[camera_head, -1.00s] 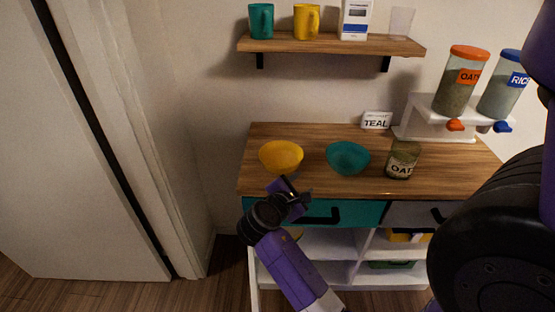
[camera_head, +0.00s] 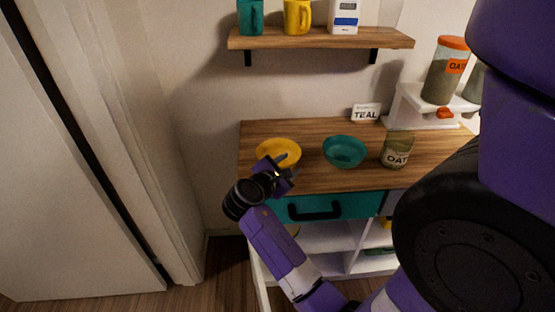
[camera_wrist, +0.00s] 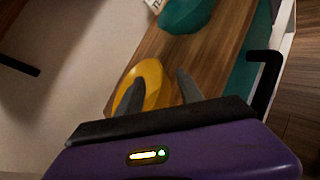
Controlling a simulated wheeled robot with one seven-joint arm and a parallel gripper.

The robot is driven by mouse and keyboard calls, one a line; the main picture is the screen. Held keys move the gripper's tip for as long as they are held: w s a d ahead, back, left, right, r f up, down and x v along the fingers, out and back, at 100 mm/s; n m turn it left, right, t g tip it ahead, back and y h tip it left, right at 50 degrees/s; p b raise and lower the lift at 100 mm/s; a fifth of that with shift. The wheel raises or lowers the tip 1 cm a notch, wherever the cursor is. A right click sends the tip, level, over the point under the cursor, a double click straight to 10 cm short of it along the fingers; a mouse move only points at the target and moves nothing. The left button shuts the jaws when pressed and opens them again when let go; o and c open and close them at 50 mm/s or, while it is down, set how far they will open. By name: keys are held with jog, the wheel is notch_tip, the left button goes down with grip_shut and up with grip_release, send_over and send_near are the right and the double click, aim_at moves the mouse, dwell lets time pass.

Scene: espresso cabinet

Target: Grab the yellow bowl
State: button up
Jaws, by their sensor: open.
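The yellow bowl (camera_head: 279,150) sits upright on the left part of the wooden cabinet top (camera_head: 310,182). My gripper (camera_head: 284,168) is at the bowl's near side and hides part of its front edge. In the wrist view the bowl (camera_wrist: 150,79) lies ahead, with the left finger overlapping it and the right finger off to its right. My gripper (camera_wrist: 158,85) is open with nothing between the fingers. Whether a finger touches the bowl I cannot tell.
A teal bowl (camera_head: 345,151) stands right of the yellow one, then an oat jar (camera_head: 397,149). A TEAL sign (camera_head: 366,112) and a dispenser stand (camera_head: 410,108) are behind. A shelf (camera_head: 320,40) hangs above. A teal drawer with a black handle (camera_head: 314,212) is below the top's front edge.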

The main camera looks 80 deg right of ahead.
jog(key=shift+x, duration=2.35)
jog(key=shift+s+a, duration=0.1)
jog(key=shift+s, duration=0.05)
jog(key=c, duration=0.9)
grip_shut()
jog(key=shift+r, duration=0.1)
